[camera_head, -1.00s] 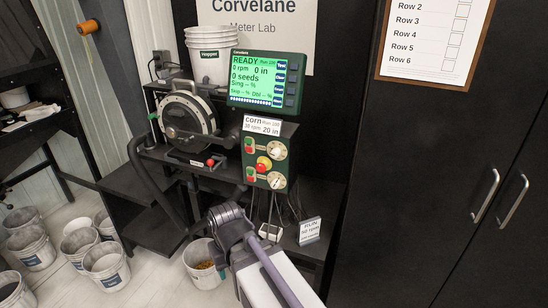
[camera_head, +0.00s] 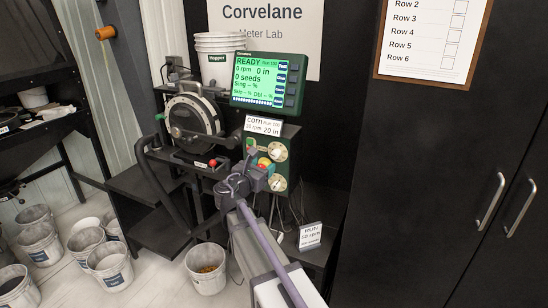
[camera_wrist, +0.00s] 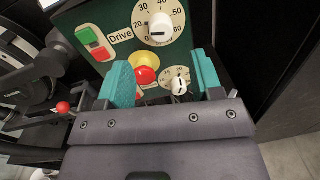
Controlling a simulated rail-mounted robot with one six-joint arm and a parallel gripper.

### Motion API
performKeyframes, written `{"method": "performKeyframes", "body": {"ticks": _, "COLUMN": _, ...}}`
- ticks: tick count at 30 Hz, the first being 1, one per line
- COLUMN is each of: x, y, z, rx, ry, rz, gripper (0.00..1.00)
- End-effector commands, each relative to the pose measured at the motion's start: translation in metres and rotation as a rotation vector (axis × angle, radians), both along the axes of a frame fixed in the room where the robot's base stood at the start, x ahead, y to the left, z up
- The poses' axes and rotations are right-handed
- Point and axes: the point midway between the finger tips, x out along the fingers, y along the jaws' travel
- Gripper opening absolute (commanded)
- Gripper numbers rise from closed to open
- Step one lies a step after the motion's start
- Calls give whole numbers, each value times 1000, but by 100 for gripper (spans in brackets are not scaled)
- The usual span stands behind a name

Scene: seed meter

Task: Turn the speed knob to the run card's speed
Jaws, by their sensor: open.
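The green control panel (camera_head: 258,145) carries an upper white knob (camera_wrist: 160,28) on a dial numbered up to 60, beside the word "Drive". Its mark looks roughly level; the exact setting is unclear. A lower white knob (camera_wrist: 179,86) sits on a smaller dial. My gripper (camera_wrist: 163,75) is open with teal fingers, and nothing is held. In the wrist view the red stop button and lower knob show between the fingers, and the upper knob lies beyond the tips. A corn card (camera_head: 263,126) tops the panel; a RUN card (camera_head: 310,235) stands lower right. Their rpm figures are hard to read.
A red stop button (camera_wrist: 145,75) on a yellow base sits between the two dials. Red and green push buttons (camera_wrist: 95,42) are at the panel's left. The round seed meter (camera_head: 192,117) stands left of the panel, with a red-knobbed lever (camera_wrist: 63,107). The screen (camera_head: 268,82) reads READY, 0 rpm.

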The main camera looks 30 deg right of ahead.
Motion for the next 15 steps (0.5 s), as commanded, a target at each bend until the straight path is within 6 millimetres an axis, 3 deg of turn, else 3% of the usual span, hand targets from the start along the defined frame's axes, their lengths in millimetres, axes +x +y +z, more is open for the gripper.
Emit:
{"method": "performKeyframes", "body": {"ticks": 7, "x": 35, "y": -49, "z": 0, "rx": 1, "ry": -1, "rz": -3, "gripper": 60}}
{"method": "performKeyframes", "body": {"ticks": 15, "x": 44, "y": -64, "z": 0, "rx": 2, "ry": -1, "rz": -1, "gripper": 60}}
